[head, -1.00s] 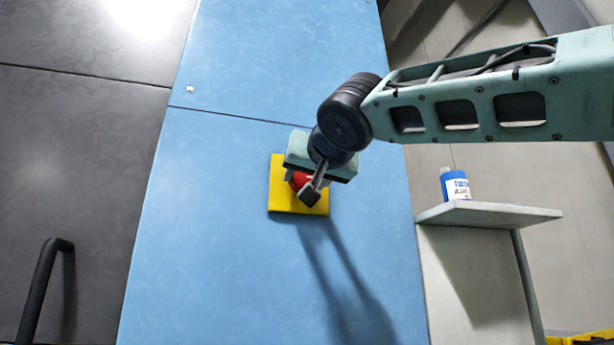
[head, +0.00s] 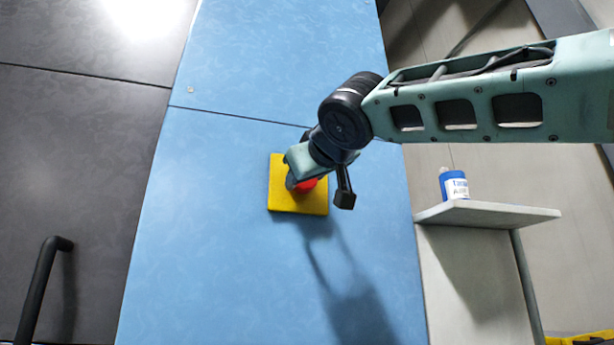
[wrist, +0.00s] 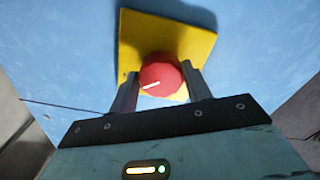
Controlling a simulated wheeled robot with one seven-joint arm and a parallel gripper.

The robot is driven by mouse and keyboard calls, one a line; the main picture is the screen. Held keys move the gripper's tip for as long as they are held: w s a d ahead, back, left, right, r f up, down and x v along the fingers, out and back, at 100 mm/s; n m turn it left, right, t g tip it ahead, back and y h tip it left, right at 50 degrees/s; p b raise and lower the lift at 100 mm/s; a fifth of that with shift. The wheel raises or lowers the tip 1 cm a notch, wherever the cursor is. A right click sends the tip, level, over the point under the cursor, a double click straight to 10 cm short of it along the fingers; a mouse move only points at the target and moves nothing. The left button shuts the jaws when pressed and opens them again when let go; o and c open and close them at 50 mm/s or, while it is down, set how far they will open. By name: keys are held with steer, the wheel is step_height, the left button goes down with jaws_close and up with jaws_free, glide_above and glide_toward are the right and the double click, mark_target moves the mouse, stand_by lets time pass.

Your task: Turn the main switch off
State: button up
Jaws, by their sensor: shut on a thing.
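The main switch is a red knob (head: 307,185) on a square yellow plate (head: 282,201), fixed to the blue panel. In the wrist view the red knob (wrist: 166,72) carries a white mark, which lies near horizontal in that picture, slightly tilted. The yellow plate (wrist: 140,28) shows behind it. My gripper (head: 300,183) is at the knob, and in the wrist view its two fingers (wrist: 160,88) stand on either side of the knob, shut on it. In the head view my gripper hides part of the knob.
The blue panel (head: 220,240) is clear around the plate. A dark door with a black handle (head: 44,290) is at the left. At the right a shelf (head: 487,213) holds a blue and white bottle (head: 454,186).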

steer(key=n+p, duration=0.2)
steer(key=n, duration=0.8)
steer(key=shift+d+r+n, duration=0.1)
steer(key=shift+n, duration=0.2)
steer(key=shift+n+p, duration=0.3)
steer(key=o, duration=1)
steer(key=shift+c, duration=0.2)
steer(key=b+v, duration=0.3)
steer(key=v, duration=1.4)
steer(key=shift+s+b, duration=0.2)
steer(key=shift+b, duration=0.1)
steer(key=shift+r, duration=0.15)
